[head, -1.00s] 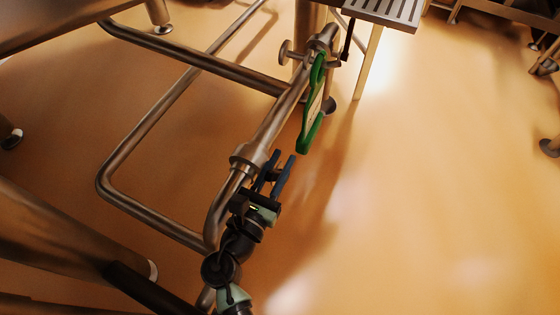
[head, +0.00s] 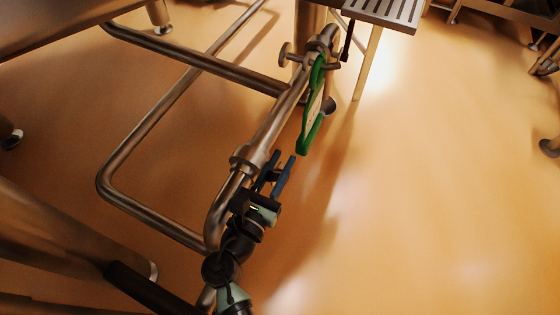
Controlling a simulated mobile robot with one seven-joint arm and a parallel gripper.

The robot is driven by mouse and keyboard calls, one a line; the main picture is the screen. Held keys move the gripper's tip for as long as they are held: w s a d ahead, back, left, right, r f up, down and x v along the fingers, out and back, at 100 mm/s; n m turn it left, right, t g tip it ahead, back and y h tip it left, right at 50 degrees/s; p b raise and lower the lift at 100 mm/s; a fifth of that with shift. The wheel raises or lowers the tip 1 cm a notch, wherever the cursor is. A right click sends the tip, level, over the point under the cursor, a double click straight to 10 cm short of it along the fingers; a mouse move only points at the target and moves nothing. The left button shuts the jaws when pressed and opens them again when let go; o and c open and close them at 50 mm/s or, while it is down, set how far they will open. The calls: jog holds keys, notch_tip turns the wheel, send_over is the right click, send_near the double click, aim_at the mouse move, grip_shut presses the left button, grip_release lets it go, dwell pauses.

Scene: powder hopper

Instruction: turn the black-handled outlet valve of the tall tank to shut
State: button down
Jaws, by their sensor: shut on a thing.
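My gripper (head: 281,161) shows in the lower middle of the head view, its blue fingers beside the steel pipe, just past the pipe's collar. It is shut on a dark piece between the fingers, which looks like the black valve handle (head: 263,180). The fingers and gripper body hide most of it, so its exact angle cannot be told. The valve body is not clear behind my gripper. The tall tank itself cannot be made out.
A green handle (head: 312,112) hangs on the pipe beyond my gripper, apart from the fingertips. A thin black lever (head: 346,42) stands farther back, near a grated step (head: 382,12). Steel pipes (head: 150,125) loop on the left.

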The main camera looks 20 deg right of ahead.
jog(key=shift+r+p, duration=0.15)
jog(key=shift+p, duration=0.2)
jog(key=g+y+p, duration=0.1)
jog(key=p, duration=0.5)
jog(key=shift+w+d+r, duration=0.35)
jog(key=shift+d+r, duration=0.05)
jog(key=g+y+p, duration=0.1)
jog(key=p, duration=0.4)
jog(key=shift+w+d, duration=0.35)
jog(key=shift+w, duration=0.05)
jog(key=g+y+p, duration=0.1)
jog(key=p, duration=0.2)
jog(key=w+d+g+y+p, duration=0.1)
jog(key=p, duration=0.2)
jog(key=f+g+y+p, duration=0.1)
jog(key=p, duration=0.2)
jog(key=shift+w+d, duration=0.3)
jog(key=shift+d, duration=0.05)
jog(key=shift+w+d+f+p, duration=0.15)
jog(key=shift+p, duration=0.3)
jog(key=shift+w+d, duration=0.1)
jog(key=shift+d, duration=0.1)
jog(key=c, duration=0.7)
grip_release()
jog(key=shift+a+f, duration=0.1)
jog(key=shift+a, duration=0.05)
